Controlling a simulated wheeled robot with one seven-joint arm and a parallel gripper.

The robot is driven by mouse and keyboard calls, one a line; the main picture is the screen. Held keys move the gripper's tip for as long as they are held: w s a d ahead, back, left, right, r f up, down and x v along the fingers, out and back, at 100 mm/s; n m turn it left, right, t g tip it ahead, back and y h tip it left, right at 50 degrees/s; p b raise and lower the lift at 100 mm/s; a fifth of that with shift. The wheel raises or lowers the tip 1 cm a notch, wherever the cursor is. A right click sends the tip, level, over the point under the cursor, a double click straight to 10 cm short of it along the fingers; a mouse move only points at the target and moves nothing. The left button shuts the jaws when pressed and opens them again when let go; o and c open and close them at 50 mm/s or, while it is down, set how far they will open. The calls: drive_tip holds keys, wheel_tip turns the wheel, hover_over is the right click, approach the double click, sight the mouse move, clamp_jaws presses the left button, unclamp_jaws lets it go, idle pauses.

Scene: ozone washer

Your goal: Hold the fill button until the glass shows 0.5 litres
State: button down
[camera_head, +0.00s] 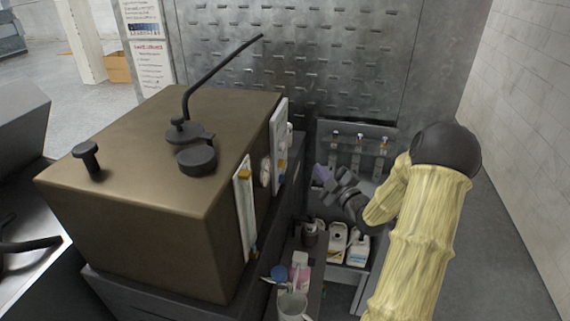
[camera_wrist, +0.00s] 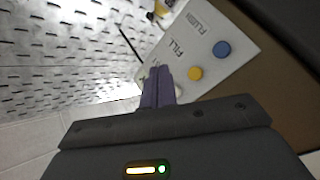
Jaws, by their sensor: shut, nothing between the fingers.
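The white control panel (camera_wrist: 212,72) fills the upper right of the wrist view. It has a yellow button (camera_wrist: 195,73) beside the word FILL and a blue button (camera_wrist: 221,48) beside FLUSH. My gripper (camera_wrist: 157,72) is shut and empty, its purple fingertips left of the yellow button in the picture and apart from it. In the head view my gripper (camera_head: 320,174) is right of the brown washer box (camera_head: 150,190).
A rack with several tubes (camera_head: 359,142) stands behind my gripper. White bottles (camera_head: 357,247) stand on a low shelf. A grey jug (camera_head: 292,304) and a pink bottle (camera_head: 299,267) stand below the washer. A perforated metal wall (camera_head: 300,60) closes the back.

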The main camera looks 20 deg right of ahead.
sight(282, 163)
drive_tip(key=w+a, duration=0.4)
drive_tip(key=a, duration=0.2)
drive_tip(key=shift+b, duration=0.3)
drive_tip(key=shift+a, duration=0.1)
idle(1.7)
drive_tip(key=shift+w+a+b, duration=0.25)
drive_tip(key=shift+b, duration=0.2)
drive_tip(key=shift+w+a+b, duration=0.25)
drive_tip(key=shift+a+b, duration=0.1)
drive_tip(key=shift+a, duration=0.1)
idle(1.2)
drive_tip(key=shift+d, duration=0.1)
drive_tip(key=shift+s+d+b, duration=0.35)
drive_tip(key=shift+s+d, duration=0.15)
drive_tip(key=shift+d, duration=0.15)
